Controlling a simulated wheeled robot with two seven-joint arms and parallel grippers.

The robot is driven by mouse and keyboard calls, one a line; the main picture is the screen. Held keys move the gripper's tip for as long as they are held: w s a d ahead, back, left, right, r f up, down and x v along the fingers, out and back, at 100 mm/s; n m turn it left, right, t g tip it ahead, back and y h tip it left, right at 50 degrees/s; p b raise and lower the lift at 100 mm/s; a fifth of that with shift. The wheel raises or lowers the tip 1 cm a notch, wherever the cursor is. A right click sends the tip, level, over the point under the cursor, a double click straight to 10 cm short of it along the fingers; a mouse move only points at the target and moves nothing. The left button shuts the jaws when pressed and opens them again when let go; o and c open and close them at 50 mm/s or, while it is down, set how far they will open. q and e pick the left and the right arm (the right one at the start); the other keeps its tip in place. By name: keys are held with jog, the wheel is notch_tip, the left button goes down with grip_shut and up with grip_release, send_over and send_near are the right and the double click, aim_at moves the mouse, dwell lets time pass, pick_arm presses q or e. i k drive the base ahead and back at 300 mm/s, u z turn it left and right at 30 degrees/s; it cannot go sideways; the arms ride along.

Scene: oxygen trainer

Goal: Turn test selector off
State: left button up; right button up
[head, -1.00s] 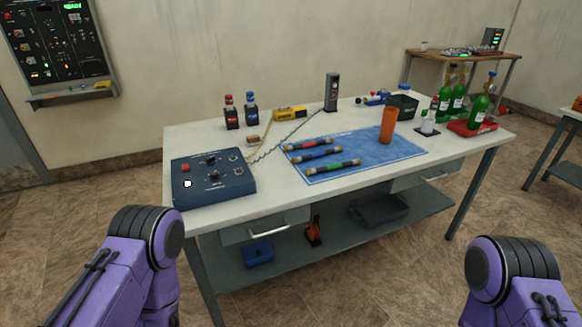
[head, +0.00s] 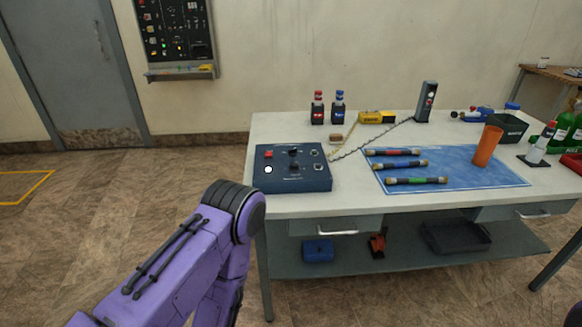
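A blue control box (head: 292,168) sits at the left front of the white table. Its top carries a red button (head: 268,154), a white round button or light (head: 268,170) and dark knobs (head: 293,152). I cannot read the labels or tell which control is the test selector, or its position. A dark wall panel (head: 175,35) with switches and small lights hangs at the upper left. My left arm shows at the lower left, in front of the table, but its gripper is out of view. My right gripper is also out of view.
The table (head: 345,205) holds a blue mat (head: 470,175) with several tubes, an orange cup (head: 487,146), small bottles and a grey upright device (head: 426,102). A cable runs from the box. A door (head: 65,65) stands at the left. The floor left of the table is clear.

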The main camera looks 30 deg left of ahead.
aim_at(292, 152)
jog(key=z, duration=0.1)
jog(key=k, duration=0.5)
jog(key=u, duration=1.05)
jog(key=i, duration=1.35)
jog(key=z, duration=0.6)
